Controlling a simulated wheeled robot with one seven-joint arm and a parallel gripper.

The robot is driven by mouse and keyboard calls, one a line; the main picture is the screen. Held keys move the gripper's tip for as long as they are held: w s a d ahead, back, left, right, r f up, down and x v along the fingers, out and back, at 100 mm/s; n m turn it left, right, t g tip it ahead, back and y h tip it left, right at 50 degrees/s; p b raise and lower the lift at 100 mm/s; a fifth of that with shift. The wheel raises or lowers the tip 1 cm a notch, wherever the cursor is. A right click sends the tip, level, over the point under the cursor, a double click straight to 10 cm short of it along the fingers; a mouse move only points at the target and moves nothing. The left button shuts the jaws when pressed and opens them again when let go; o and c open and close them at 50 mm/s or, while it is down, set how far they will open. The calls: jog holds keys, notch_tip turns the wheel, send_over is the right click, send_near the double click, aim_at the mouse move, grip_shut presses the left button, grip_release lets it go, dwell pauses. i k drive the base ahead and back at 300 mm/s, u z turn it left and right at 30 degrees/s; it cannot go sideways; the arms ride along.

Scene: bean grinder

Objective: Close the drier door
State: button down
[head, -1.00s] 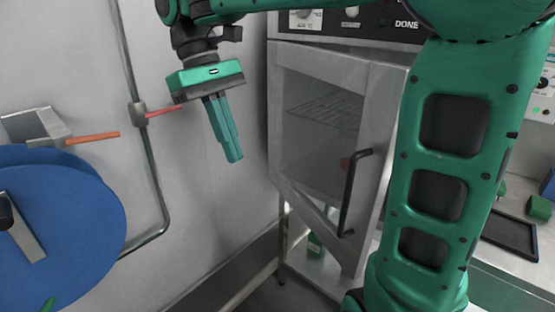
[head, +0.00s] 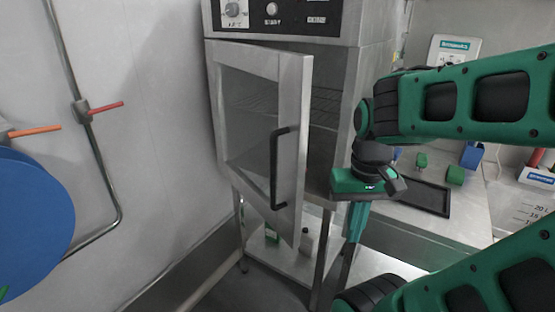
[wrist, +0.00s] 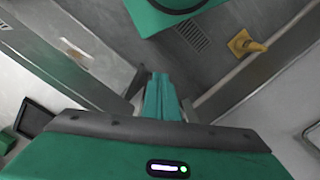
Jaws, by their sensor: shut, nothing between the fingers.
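The drier (head: 335,75) stands against the wall in the head view. Its door (head: 294,90), metal-framed with a window, is partly open, its right edge swung out toward me. Its black handle (head: 276,175) is on that free edge. A wire rack shows inside through the gap. My gripper (head: 354,238) points down to the right of the door and handle, apart from them, in front of the drier's right side. Its teal fingers are together and empty. The wrist view shows the shut fingers (wrist: 160,95) above the floor.
A counter (head: 465,215) with a black tray (head: 425,196) and small green blocks is on the right. A low shelf under the drier holds small items. A blue disc (head: 35,215) and a wall pipe (head: 105,170) are on the left. Floor shows below my gripper.

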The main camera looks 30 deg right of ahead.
aim_at(293, 72)
jog(key=z, duration=1.3)
jog(key=k, duration=1.45)
jog(key=u, duration=1.35)
jog(key=i, duration=1)
